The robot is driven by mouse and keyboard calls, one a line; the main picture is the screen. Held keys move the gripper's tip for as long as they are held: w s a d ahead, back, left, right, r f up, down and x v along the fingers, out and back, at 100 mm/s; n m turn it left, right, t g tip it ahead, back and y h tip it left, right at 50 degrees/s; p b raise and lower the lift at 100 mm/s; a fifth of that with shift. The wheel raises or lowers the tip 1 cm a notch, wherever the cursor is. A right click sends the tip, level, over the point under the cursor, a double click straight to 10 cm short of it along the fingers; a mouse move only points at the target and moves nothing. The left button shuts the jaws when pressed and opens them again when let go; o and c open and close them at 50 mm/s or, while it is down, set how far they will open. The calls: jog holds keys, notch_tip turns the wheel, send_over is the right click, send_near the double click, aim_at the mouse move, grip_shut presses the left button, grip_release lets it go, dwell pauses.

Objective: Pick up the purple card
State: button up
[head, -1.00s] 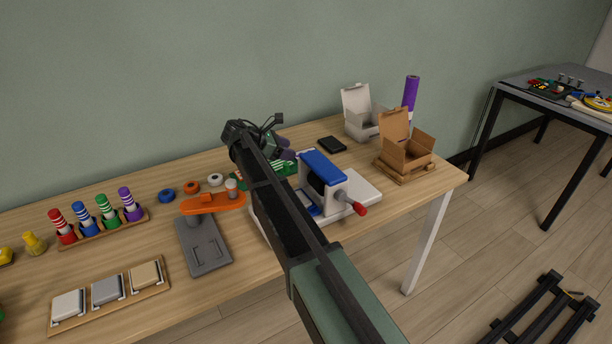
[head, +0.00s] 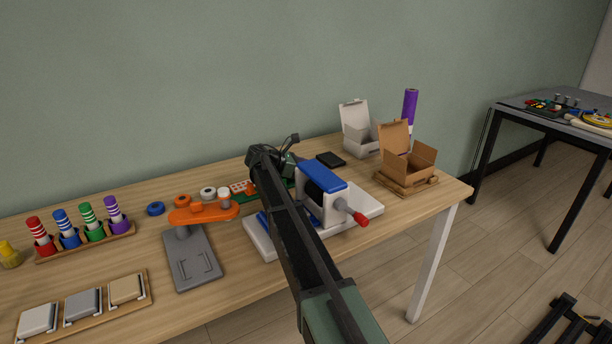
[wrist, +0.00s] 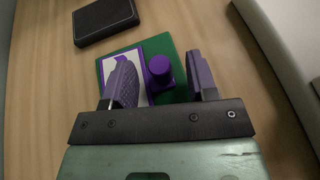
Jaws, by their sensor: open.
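The purple card shows in the wrist view as a white card with a purple border (wrist: 141,53), lying on a green board (wrist: 177,43). A round purple knob (wrist: 159,67) stands at its right side; I cannot tell whether it is fixed to the card. My gripper (wrist: 161,78) is open, its two purple-grey fingers on either side of the knob with a gap to the right finger. The left finger covers part of the card. In the head view my arm hides the card and most of the gripper; part of the green board (head: 263,197) shows.
A black box (wrist: 104,19) lies beyond the board; it also shows in the head view (head: 331,159). A blue and white machine with a red knob (head: 323,196) stands close to the right of my arm. Open white (head: 357,140) and brown (head: 408,166) boxes stand farther right.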

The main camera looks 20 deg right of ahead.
grip_shut()
jog(key=shift+r, duration=0.1)
